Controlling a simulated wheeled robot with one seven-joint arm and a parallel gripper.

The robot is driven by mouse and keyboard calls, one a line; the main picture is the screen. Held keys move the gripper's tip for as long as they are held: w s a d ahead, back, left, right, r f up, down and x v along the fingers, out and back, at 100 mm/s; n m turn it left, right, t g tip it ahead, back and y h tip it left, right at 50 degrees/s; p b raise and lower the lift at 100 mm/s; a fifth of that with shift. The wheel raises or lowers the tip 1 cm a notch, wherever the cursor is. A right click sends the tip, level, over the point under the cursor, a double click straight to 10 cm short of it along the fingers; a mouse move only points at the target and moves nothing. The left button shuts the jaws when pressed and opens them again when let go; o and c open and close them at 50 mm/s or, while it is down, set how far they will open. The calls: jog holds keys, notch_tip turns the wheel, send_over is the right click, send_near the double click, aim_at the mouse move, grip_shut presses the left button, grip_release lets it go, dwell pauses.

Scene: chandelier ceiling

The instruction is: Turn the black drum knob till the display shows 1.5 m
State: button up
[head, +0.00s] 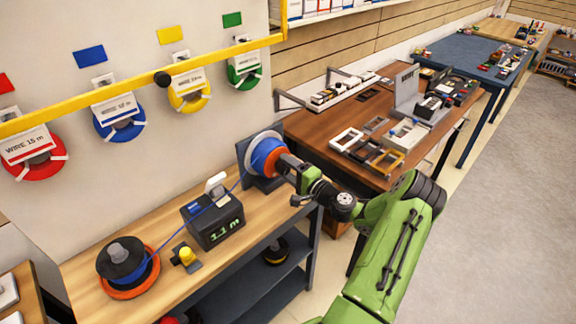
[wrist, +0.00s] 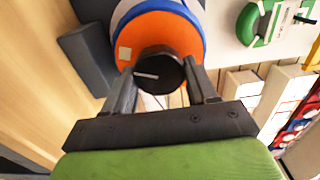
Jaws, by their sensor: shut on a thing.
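The black drum knob (wrist: 158,75) has a pale line on its face and sits at the centre of an orange and blue drum (wrist: 170,30). My gripper (wrist: 160,88) is shut on the knob, with one finger on each side. The display (head: 224,230) on a dark box reads 1.1 m in green. A blue wire (head: 172,244) runs from a spool (head: 124,262) past the box to the drum.
A small yellow-topped device (head: 186,256) sits on the bench (head: 83,273) between spool and box. Wire coils hang on the wall behind a yellow rail (head: 130,84). A brown table (head: 305,128) with tools stands behind my arm. Open floor (head: 500,200) lies to the right.

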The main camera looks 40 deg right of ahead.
jog(key=m+p, duration=0.2)
jog(key=m, duration=0.3)
jog(key=shift+f+m, duration=0.1)
jog(key=shift+m, duration=0.3)
jog(key=shift+m+p, duration=0.5)
jog(key=shift+m, duration=0.3)
jog(key=shift+c, duration=0.4)
jog(key=shift+a+m+p, duration=0.1)
jog(key=shift+m+p, duration=0.6)
jog(key=shift+m, duration=1.2)
jog(key=o, duration=0.8)
jog(key=shift+o, duration=1.3)
jog(key=shift+w+f, duration=0.1)
jog(key=shift+f, duration=0.05)
